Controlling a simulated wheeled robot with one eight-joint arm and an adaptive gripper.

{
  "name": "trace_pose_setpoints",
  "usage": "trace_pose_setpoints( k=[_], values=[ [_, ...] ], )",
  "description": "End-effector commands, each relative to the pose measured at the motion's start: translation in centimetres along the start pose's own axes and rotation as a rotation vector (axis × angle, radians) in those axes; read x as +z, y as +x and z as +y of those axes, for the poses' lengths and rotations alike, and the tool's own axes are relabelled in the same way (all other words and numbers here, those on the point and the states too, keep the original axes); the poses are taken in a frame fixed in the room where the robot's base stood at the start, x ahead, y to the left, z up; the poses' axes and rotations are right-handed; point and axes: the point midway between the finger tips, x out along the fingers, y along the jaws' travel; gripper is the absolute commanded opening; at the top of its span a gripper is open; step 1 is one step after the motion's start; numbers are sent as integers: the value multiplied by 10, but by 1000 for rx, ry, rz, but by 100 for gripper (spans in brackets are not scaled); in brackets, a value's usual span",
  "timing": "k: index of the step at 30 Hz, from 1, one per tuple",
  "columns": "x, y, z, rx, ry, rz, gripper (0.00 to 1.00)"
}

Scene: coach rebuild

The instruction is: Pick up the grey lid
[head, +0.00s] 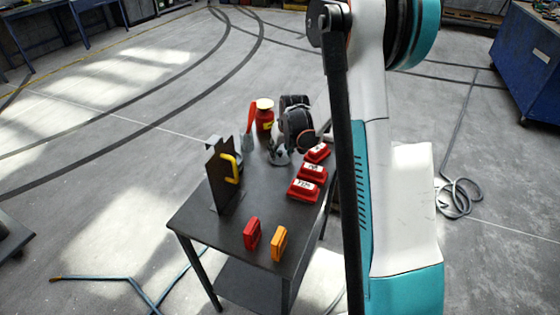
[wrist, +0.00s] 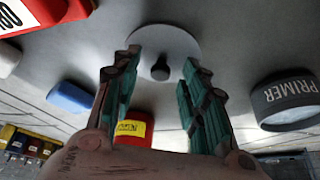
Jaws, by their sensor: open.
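The grey lid (wrist: 155,38) is a pale round disc with a dark knob (wrist: 160,71). In the wrist view it lies on the grey tabletop, with the knob showing in the gap between my fingers. My gripper (wrist: 158,64) is open, with one ridged green-and-dark finger on each side of the knob. I see no contact between fingers and knob. In the head view my wrist and gripper are over the back of the dark table (head: 262,212), and I cannot make out the lid clearly there.
In the wrist view, a dark PRIMER can (wrist: 284,98) is at right, a red can with a yellow label (wrist: 134,128) below, and a blue object (wrist: 70,97) at left. In the head view, an upright dark plate with a yellow handle (head: 232,167) stands left; red labelled blocks (head: 303,190) line the right.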

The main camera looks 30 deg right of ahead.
Motion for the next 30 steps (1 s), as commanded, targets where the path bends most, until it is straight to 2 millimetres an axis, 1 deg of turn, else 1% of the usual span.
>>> trace_pose_setpoints(
  k=[1,7,8,9,11,12,13,25,30],
  values=[
    [0,5,0,0,0,0,40],
    [0,4,0,0,0,0,40],
    [0,4,0,0,0,0,36],
    [0,4,0,0,0,0,27],
    [0,4,0,0,0,0,13],
    [0,4,0,0,0,0,4],
    [0,4,0,0,0,0,0],
    [-1,2,0,0,0,0,0],
    [-5,-8,0,0,0,0,0]
  ],
)
